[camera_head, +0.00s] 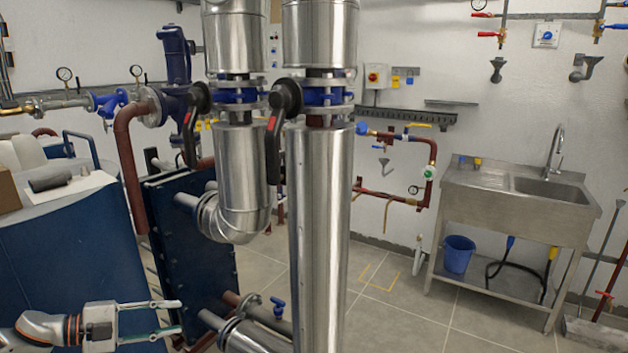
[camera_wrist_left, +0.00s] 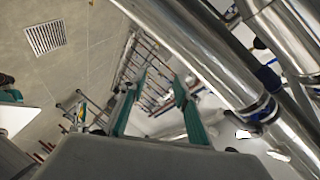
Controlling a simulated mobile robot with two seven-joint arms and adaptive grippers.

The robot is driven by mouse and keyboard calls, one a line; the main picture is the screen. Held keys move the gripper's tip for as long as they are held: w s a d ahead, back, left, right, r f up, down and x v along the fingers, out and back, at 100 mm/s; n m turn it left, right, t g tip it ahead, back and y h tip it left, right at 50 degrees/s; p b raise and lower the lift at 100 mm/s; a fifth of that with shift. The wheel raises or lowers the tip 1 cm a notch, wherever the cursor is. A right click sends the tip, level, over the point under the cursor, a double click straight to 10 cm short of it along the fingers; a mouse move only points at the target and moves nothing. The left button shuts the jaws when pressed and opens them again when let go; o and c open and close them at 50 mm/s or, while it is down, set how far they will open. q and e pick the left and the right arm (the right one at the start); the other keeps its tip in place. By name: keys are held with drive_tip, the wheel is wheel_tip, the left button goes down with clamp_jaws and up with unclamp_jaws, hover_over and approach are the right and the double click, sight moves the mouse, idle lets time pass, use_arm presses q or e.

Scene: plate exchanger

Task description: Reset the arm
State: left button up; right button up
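My left gripper (camera_head: 177,317) comes in from the lower left of the head view. Its two fingers point right and stand apart, with nothing between them. It is level with the lower part of the dark blue plate exchanger (camera_head: 197,245), to the left of the steel pipes. In the left wrist view the two green-edged fingers (camera_wrist_left: 159,90) are also spread and empty, pointing up toward the ceiling and pipework. My right arm and right gripper are in neither view.
A blue tank (camera_head: 75,265) stands at left, with a white sheet and small parts on top. A steel sink (camera_head: 515,195) with a blue bucket (camera_head: 458,254) is at right.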

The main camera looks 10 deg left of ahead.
use_arm(q)
drive_tip(key=s+d+f+n+y, duration=0.4)
drive_tip(key=s+d+f+n, duration=0.4)
drive_tip(key=d+f, duration=0.4)
drive_tip(key=s+d+f+n+y, duration=0.4)
drive_tip(key=s+d+f+n, duration=0.5)
drive_tip(key=s+d+f, duration=0.2)
drive_tip(key=shift+d+f+n+t, duration=0.3)
drive_tip(key=shift+d+f, duration=0.5)
drive_tip(key=shift+d, duration=0.4)
drive_tip(key=shift+a, duration=0.1)
drive_tip(key=shift+c, duration=0.5)
